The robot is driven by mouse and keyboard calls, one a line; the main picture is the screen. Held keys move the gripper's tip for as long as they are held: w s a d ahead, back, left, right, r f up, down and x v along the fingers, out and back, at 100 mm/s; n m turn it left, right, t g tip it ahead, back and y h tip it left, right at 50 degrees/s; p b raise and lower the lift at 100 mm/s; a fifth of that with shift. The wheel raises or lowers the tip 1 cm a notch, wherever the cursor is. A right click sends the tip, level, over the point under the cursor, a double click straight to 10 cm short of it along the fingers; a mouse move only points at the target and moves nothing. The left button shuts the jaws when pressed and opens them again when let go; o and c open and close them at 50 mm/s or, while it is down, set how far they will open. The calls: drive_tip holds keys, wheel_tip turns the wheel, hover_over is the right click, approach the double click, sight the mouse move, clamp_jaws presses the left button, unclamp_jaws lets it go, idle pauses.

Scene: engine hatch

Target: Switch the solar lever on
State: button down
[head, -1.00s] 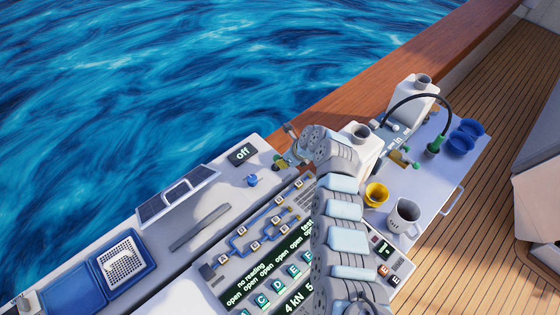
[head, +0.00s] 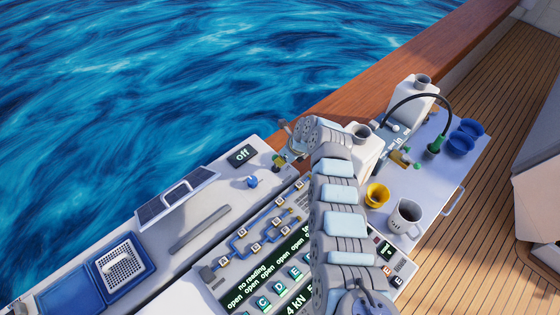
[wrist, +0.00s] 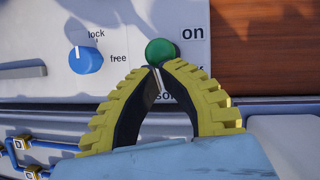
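The solar lever has a green ball knob (wrist: 161,52) and a thin metal stem, seen in the wrist view. The knob stands left of the word "on" and a little below it. The lower label is mostly hidden behind my right finger. My gripper (wrist: 156,68) has its yellow-and-black fingertips drawn together around the stem, just under the knob. In the head view my gripper (head: 283,152) is over the panel's far right corner, with the green knob (head: 278,161) at its tips. A dark display (head: 242,155) left of it reads "off".
A blue lock/free knob (wrist: 86,59) sits left of the lever. A tilted solar panel (head: 176,194) stands further left. A yellow cup (head: 376,195) and a white mug (head: 405,217) stand right of my arm. A wooden rail (head: 400,75) runs behind.

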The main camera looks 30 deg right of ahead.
drive_tip(key=shift+w+a+g+b, duration=0.15)
drive_tip(key=shift+w+g+b, duration=0.3)
drive_tip(key=shift+b, duration=1.35)
drive_tip(key=shift+r+p, duration=0.35)
drive_tip(key=shift+p, duration=0.05)
drive_tip(key=shift+r+p, duration=0.45)
drive_tip(key=shift+p, duration=0.25)
drive_tip(key=shift+r, duration=0.15)
drive_tip(key=shift+s+r+p, duration=0.1)
drive_tip(key=shift+p, duration=0.3)
drive_tip(key=w+p+v, duration=0.1)
drive_tip(key=p+v, duration=0.8)
drive_tip(key=p, duration=0.2)
drive_tip(key=shift+w+a+r+p, duration=0.15)
drive_tip(key=shift+w+r+p, duration=0.2)
drive_tip(key=shift+r, duration=0.3)
drive_tip(key=shift+f, duration=0.1)
